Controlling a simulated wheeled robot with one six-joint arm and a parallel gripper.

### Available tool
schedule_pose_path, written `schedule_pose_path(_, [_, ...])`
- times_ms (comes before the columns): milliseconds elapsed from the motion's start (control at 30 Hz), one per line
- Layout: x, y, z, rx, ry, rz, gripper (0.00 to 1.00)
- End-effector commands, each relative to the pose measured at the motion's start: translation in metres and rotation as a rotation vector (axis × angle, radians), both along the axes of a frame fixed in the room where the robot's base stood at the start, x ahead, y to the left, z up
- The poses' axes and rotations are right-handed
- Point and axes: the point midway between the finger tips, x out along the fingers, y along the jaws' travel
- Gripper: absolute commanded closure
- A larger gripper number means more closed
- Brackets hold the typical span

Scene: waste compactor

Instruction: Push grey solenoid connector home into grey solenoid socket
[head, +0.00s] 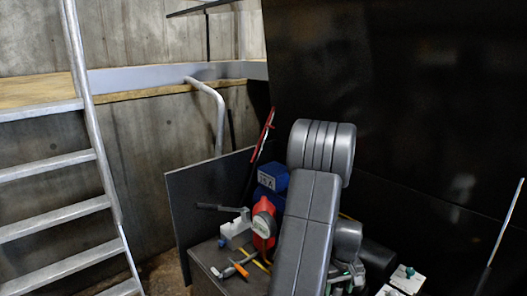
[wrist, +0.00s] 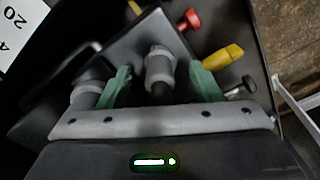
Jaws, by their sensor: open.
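In the wrist view my gripper (wrist: 159,72) is open, with one green finger on each side of a grey cylindrical fitting (wrist: 160,66). Gaps show between that fitting and both fingers. The fitting has a ringed collar and a dark lower end, and stands at a dark grey plate (wrist: 125,55). A second grey fitting (wrist: 86,95) is left of the left finger. I cannot tell which fitting is the solenoid connector, nor how deep either sits in a socket. In the head view my arm hides the fittings and most of the gripper.
A red knob (wrist: 188,20), a yellow handle (wrist: 222,57) and a shiny metal part (wrist: 240,88) lie near the right finger. A ladder (head: 85,130) stands left.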

Motion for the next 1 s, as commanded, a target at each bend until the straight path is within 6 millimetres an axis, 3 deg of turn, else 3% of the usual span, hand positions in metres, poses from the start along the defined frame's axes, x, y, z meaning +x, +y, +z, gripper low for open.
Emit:
schedule_pose_path(133, [0.000,0.000,0.001,0.000,0.000,0.000,0.44])
schedule_pose_path(400, [0.000,0.000,0.001,0.000,0.000,0.000,0.97])
schedule_pose_path(667, [0.000,0.000,0.005,0.000,0.000,0.000,0.97])
schedule_pose_path(1000, [0.000,0.000,0.026,0.000,0.000,0.000,0.97])
